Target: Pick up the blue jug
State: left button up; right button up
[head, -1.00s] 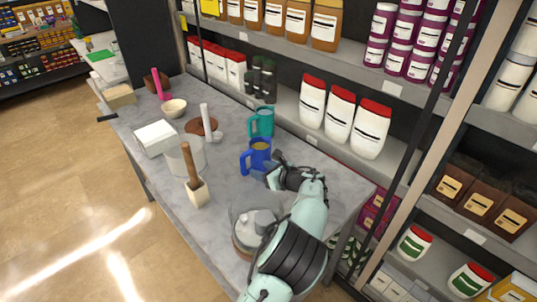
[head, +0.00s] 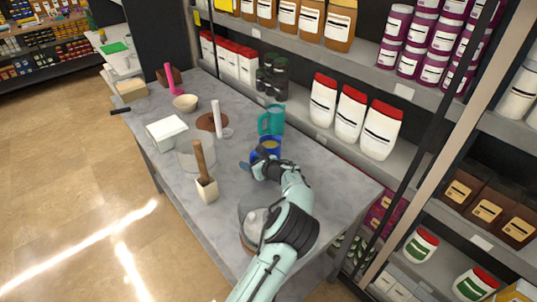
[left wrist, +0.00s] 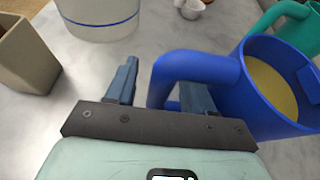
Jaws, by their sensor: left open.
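The blue jug (head: 268,148) stands upright on the grey table, partly hidden behind my left gripper (head: 252,165) in the head view. In the left wrist view the blue jug (left wrist: 265,90) is at the right, with yellowish contents and its handle pointing left. My left gripper (left wrist: 158,88) is open there. The jug's handle reaches in between the two fingers, and the right finger shows inside the handle's loop. I cannot tell whether either finger touches the handle. My right gripper is not in view.
A teal jug (head: 271,120) stands just behind the blue jug. A clear container (head: 196,153), a beige pot with a wooden handle (head: 207,188) and a white box (head: 166,134) stand to the left. A glass vessel (head: 252,220) is beside my arm. Shelves with white tubs (head: 350,118) rise behind.

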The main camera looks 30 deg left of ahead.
pick_arm(q)
jog(key=shift+w+a+f, duration=0.25)
jog(key=shift+w+a, duration=0.1)
jog(key=shift+a, duration=0.1)
jog(key=shift+s, duration=0.2)
jog(key=shift+c, duration=0.4)
grip_shut()
jog(key=shift+r, duration=0.15)
jog(key=shift+r, duration=0.1)
jog(key=shift+w+r, duration=0.1)
jog(key=shift+r, duration=0.5)
notch_tip(320, 180, up, 19)
jog(key=shift+f, duration=0.2)
